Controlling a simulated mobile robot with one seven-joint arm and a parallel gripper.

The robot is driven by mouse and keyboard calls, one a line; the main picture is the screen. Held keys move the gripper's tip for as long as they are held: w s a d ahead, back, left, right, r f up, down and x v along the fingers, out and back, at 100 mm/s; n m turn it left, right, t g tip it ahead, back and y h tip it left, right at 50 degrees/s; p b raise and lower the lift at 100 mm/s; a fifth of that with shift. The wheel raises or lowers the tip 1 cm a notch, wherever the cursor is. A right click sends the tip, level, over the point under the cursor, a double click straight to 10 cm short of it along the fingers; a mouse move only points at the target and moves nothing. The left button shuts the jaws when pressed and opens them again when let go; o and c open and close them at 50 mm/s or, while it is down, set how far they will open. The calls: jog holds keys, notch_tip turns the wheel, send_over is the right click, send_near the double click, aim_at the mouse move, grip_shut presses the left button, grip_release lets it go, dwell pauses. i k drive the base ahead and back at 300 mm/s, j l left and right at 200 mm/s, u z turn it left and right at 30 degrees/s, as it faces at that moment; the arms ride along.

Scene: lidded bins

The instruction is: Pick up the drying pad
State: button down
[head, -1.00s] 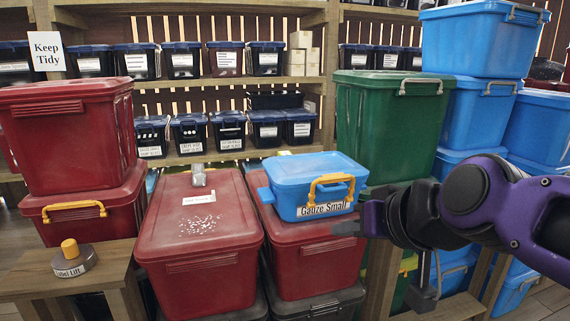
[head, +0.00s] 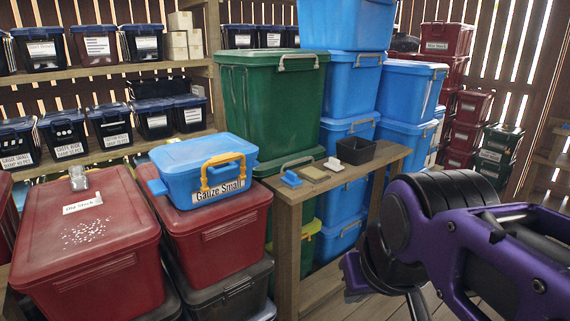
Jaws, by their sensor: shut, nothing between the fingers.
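A small flat tan pad (head: 314,174), which looks like the drying pad, lies on a wooden side table (head: 290,196). A small blue item (head: 291,179) lies to its left and a small pale block (head: 333,164) to its right, both close by. My gripper (head: 354,280) is at the lower middle right, in front of the table and apart from the pad. It is seen from behind and partly hidden by my arm; it looks shut and holds nothing that shows.
A black open tray (head: 362,151) stands at the table's right end. A blue lidded bin labelled Gauze Small (head: 208,172) sits on a red bin (head: 228,228) left of the table. Green (head: 268,105) and blue bins (head: 352,75) are stacked behind. Some floor shows at lower right.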

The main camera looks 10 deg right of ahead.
aim_at(333, 165)
jog(key=z, duration=0.4)
jog(key=u, duration=1.35)
jog(key=z, duration=1.35)
jog(key=i+u, duration=0.1)
jog(key=u, duration=0.5)
jog(key=i+l+u, duration=0.5)
jog(key=l, duration=0.25)
jog(key=i+l+u, duration=0.1)
jog(key=l, duration=0.3)
jog(key=i+l+u, duration=0.15)
jog(key=l, duration=0.2)
